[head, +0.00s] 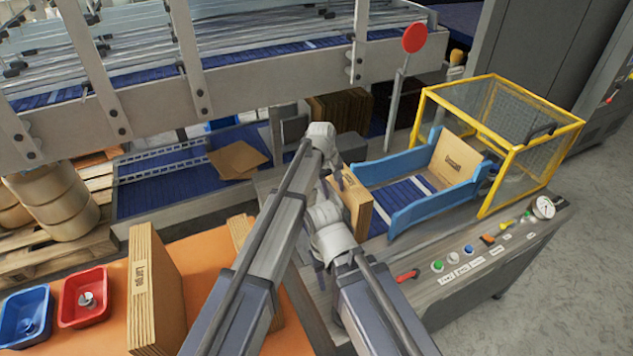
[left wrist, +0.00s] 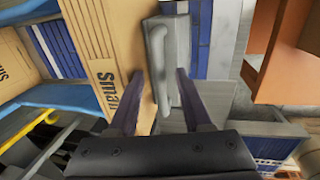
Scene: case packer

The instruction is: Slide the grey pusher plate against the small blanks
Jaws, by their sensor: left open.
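The grey pusher plate (left wrist: 183,60) with its raised handle shows in the left wrist view, beside a stack of brown small blanks (left wrist: 104,52) marked "Small". Any gap between plate and blanks is hard to tell. The stack also stands upright in the head view (head: 354,203), at the near end of the blue-sided guide; my arms hide the plate there. My left gripper (left wrist: 160,88) is open, its two fingers toward the handle, one to each side of it. In the head view it (head: 338,180) is just left of the stack. My right gripper's fingers are not clear in the head view.
A blank (head: 455,163) leans in the blue guide (head: 405,216) near a yellow guard cage (head: 530,150). A button panel (head: 485,255) lies in front. Large blanks (head: 155,290), a red bin (head: 84,297) and a blue bin (head: 25,318) stand on the orange table at left.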

